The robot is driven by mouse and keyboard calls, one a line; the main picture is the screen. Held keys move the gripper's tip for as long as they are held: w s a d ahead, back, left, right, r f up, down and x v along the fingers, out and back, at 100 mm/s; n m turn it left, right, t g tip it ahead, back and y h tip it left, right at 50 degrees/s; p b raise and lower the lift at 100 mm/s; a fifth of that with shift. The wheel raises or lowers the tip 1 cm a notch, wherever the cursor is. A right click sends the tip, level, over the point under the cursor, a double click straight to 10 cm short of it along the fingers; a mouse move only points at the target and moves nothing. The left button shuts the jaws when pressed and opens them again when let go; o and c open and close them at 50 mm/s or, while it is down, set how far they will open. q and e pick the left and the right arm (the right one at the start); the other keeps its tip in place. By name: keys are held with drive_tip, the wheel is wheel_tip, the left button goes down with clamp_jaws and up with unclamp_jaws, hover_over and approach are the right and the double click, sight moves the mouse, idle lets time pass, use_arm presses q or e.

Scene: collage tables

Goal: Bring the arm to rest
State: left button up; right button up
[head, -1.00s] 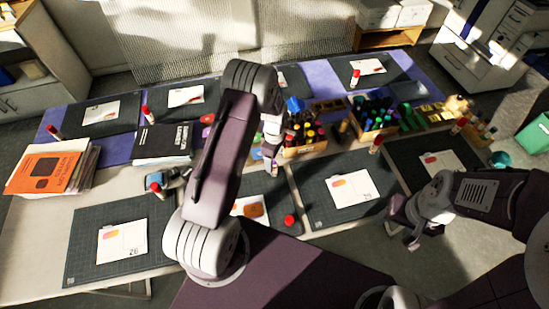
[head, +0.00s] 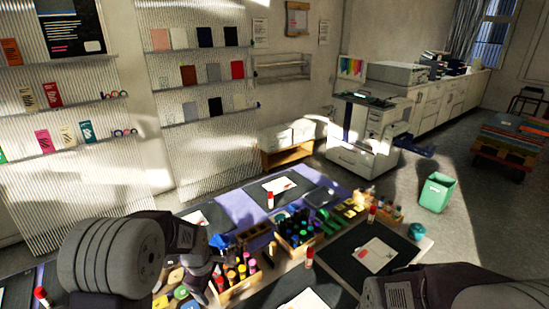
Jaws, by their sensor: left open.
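My left arm comes in at the lower left, with a large grey ribbed joint nearest the camera. My left gripper (head: 200,276) hangs from it over the work table, just left of a wooden crate of bottles (head: 238,287). It is open, and I see nothing held in it. My right arm shows only as a dark link along the bottom right edge. Its gripper is out of the frame.
A second crate (head: 295,255) of dark bottles stands behind the first. Glue sticks (head: 309,257) stand near dark cutting mats (head: 343,262) with white cards. A green bin (head: 437,192) stands on open floor to the right. A printer (head: 365,130) is at the back.

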use_arm(q)
drive_tip(key=s+d+m+g, duration=0.1)
drive_tip(key=s+m, duration=1.4)
drive_tip(key=s, duration=0.2)
drive_tip(key=shift+r, duration=0.3)
drive_tip(key=shift+d, duration=0.1)
